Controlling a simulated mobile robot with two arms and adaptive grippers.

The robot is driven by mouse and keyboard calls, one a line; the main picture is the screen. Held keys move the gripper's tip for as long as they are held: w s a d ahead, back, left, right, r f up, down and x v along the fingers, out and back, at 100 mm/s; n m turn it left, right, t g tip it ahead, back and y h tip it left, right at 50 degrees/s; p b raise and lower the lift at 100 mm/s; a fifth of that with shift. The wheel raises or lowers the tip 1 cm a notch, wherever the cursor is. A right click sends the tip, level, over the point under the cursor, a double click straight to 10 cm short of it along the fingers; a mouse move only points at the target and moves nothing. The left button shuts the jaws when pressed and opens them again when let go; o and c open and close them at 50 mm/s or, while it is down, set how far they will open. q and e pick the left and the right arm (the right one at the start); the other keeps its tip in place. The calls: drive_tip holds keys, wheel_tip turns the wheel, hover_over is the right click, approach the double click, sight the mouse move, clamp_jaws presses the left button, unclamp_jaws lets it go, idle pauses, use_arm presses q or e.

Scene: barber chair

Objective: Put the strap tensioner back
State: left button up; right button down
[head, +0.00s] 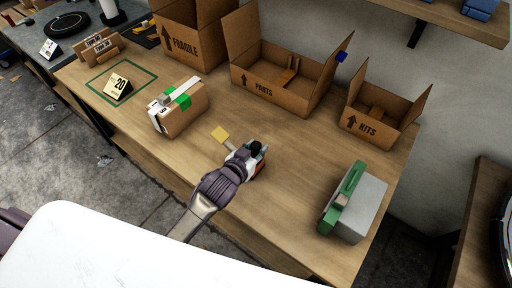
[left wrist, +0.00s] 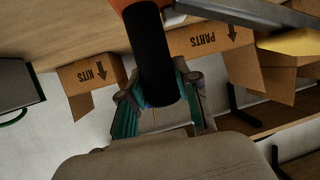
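My left gripper (head: 250,157) is over the middle of the wooden workbench (head: 300,218). In the left wrist view, its teal-padded fingers (left wrist: 158,108) close on both sides of a black cylindrical handle (left wrist: 153,55) with an orange end. A grey metal bar (left wrist: 262,24) runs beside the handle towards a yellow piece (left wrist: 297,43). This looks like the strap tensioner. The yellow piece (head: 220,134) also shows left of the gripper in the head view. Whether the tool touches the bench is unclear. My right gripper is not in view.
A green outline (head: 93,89) around a "20" sign (head: 118,87) lies at the left. A parcel (head: 185,115) stands nearby. Open PARTS (head: 268,88) and KITS (head: 365,126) boxes stand behind, beside a FRAGILE box (head: 183,43). A grey-and-green block (head: 362,205) is at the right.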

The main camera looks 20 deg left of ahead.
use_arm(q)
drive_tip(key=o, duration=0.4)
drive_tip(key=shift+r, duration=0.15)
drive_tip(key=v, duration=1.2)
drive_tip(key=shift+r, duration=0.1)
